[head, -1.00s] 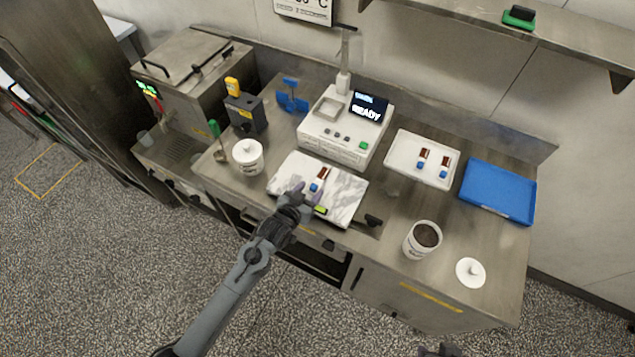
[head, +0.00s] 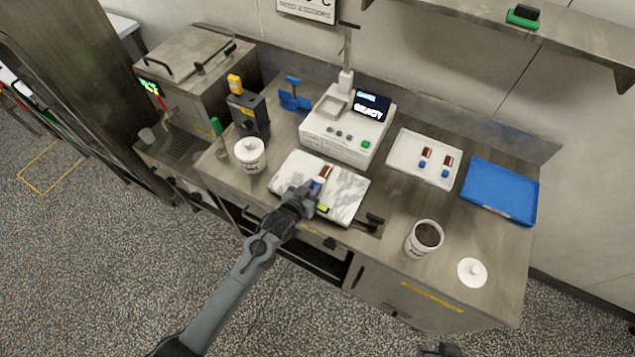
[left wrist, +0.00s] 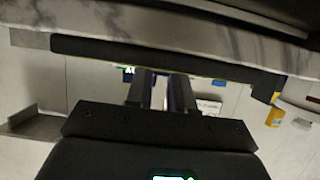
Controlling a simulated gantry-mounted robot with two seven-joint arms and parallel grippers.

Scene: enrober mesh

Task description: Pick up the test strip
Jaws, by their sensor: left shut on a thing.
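The test strip (head: 326,172), brown with a blue end, is at the white marble slab (head: 347,196) on the bench. My left gripper (head: 314,188) is low over the front of the slab, shut on the strip's blue end, which the fingers mostly hide. The brown part points away from me. In the left wrist view the fingers (left wrist: 163,92) are close together, and the held part is hard to make out. A dark piece at the bottom edge of the head view looks like my right gripper (head: 438,349); its jaws do not show.
A white machine (head: 347,125) reading READY stands behind the slab. A white tray (head: 408,173) with two similar strips and a blue tray (head: 500,190) lie to the right.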

